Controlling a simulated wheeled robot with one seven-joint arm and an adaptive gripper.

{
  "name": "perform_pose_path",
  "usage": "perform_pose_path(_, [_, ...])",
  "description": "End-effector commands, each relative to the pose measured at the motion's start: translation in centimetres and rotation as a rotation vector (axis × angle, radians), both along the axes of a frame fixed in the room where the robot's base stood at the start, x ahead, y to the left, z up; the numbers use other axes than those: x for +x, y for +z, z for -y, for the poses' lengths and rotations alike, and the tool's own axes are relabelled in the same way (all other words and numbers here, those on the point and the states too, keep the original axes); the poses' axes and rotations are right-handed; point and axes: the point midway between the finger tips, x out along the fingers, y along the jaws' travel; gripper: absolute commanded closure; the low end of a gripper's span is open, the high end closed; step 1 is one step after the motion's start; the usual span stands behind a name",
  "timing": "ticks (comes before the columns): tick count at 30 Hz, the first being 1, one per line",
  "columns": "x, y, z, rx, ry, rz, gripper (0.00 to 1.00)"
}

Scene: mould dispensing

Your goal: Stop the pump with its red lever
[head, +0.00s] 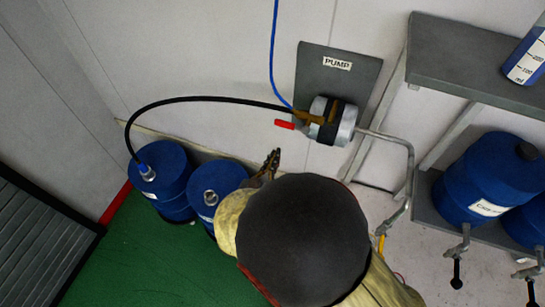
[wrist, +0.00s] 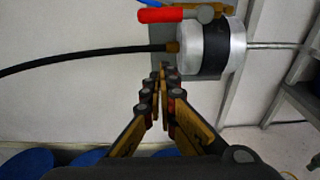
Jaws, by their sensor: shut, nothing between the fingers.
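The pump (head: 333,121) is a silver and black cylinder on a grey wall plate labelled PUMP (head: 337,64). Its red lever (head: 285,124) points left from the brass fitting, roughly level. In the wrist view the red lever (wrist: 165,15) lies across the top, left of the pump body (wrist: 212,45). My gripper (head: 274,156) is shut and empty, below the lever in the head view and apart from it. In the wrist view my gripper (wrist: 163,72) points up toward the pump's hose fitting, below the lever; whether it touches anything there I cannot tell.
A black hose (head: 190,99) arcs from the pump to a blue drum (head: 168,190); a second drum (head: 212,183) stands beside it. A blue tube (head: 274,45) runs upward. A metal pipe (head: 410,170) bends down at right, near a grey shelf (head: 460,62).

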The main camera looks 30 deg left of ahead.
Motion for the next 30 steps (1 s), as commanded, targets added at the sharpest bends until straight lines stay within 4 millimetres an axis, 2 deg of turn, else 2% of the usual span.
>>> perform_pose_path(3, [2.5,-0.3,-0.1,-0.001,-0.005,-0.001,1.00])
perform_pose_path(10, [6.8,-0.9,-0.6,-0.001,-0.004,-0.002,1.00])
perform_pose_path(13, [6.3,1.1,-0.8,0.003,0.001,0.000,1.00])
perform_pose_path(18, [5.9,2.6,-0.7,0.002,0.001,0.000,1.00])
perform_pose_path(30, [5.8,3.0,-0.6,0.001,0.000,-0.001,1.00])
